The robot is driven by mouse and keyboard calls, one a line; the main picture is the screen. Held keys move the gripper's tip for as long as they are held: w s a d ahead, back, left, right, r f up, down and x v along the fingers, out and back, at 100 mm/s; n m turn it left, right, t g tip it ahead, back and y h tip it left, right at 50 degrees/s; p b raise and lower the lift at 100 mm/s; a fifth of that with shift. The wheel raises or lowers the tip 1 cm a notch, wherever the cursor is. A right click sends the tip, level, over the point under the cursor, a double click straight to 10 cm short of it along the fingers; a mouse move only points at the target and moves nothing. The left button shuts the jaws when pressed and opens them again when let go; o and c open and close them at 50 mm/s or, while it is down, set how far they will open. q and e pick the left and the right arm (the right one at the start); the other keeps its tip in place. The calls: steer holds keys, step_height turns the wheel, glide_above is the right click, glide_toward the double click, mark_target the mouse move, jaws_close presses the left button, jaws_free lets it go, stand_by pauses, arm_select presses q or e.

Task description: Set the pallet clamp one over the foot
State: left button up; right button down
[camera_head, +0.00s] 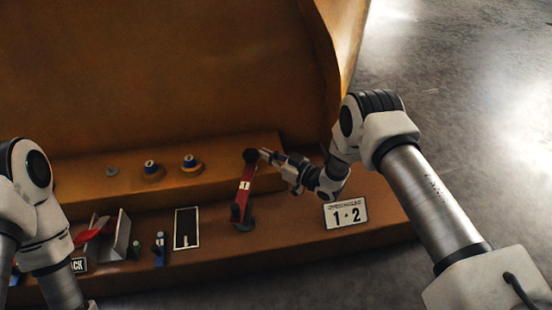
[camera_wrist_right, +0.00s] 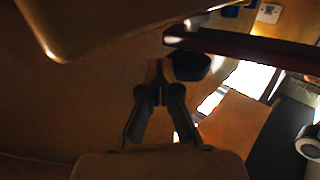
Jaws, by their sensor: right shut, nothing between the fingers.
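The clamp marked 1 is a red bar (camera_head: 244,188) with a black knob (camera_head: 250,156) at its upper end. Its lower end is at a dark foot (camera_head: 245,225) on the brown ledge; whether it is seated there cannot be told. My right gripper (camera_head: 265,155) is shut and empty beside the knob. In the right wrist view the shut fingertips (camera_wrist_right: 162,75) are close to the black knob (camera_wrist_right: 188,66), with the red bar (camera_wrist_right: 250,46) running right; contact is unclear. My left arm is at the left edge, its gripper out of view.
A black panel with a white border (camera_head: 186,229), a blue item (camera_head: 159,247) and a grey holder (camera_head: 117,237) with red parts are left. Two blue-topped posts (camera_head: 191,163) sit on the upper step.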

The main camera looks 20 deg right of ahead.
mark_target(250, 152)
arm_select(q)
steer(key=shift+w, duration=0.1)
arm_select(e)
steer(key=shift+w+a, duration=0.5)
steer(key=shift+a, duration=0.25)
steer(key=shift+w+a, duration=0.45)
steer(key=shift+a, duration=0.35)
steer(key=shift+w+a, duration=0.5)
steer(key=shift+a, duration=0.25)
